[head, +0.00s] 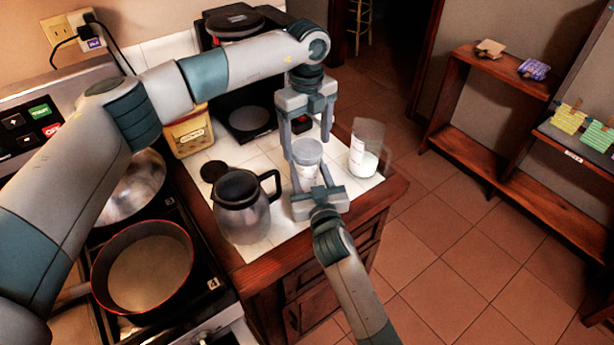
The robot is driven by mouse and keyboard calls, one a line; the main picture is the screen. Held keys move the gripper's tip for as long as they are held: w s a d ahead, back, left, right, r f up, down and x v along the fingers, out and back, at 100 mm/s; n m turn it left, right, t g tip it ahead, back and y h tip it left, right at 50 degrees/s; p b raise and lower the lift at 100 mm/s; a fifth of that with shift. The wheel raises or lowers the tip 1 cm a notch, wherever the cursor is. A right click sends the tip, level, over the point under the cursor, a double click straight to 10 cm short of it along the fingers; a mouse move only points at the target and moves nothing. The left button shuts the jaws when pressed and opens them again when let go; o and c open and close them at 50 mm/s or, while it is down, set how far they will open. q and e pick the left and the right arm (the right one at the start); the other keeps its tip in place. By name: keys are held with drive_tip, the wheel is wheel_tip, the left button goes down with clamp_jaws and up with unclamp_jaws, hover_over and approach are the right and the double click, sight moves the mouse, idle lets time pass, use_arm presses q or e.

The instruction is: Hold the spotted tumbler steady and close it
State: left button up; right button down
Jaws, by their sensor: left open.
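A small pale tumbler (308,173) stands on the white tiled counter between my two grippers. Its top looks greyish and round; I cannot tell whether that is a seated lid or an open rim. Spots are too small to make out. My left gripper (306,143) points down from above, open, with its fingers on either side of the tumbler's top. My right gripper (311,176) reaches in from the front, its fingers beside the tumbler's lower body. Whether they press on it is hidden.
A clear glass (367,148) with white contents stands right of the tumbler. A glass coffee pot (241,208) stands to the left, with a dark round disc (213,172) behind it. A yellow container (188,132) and a coffee machine (249,120) are behind. The counter's wooden edge (270,262) is close in front.

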use_arm(q)
drive_tip(key=shift+f, duration=0.35)
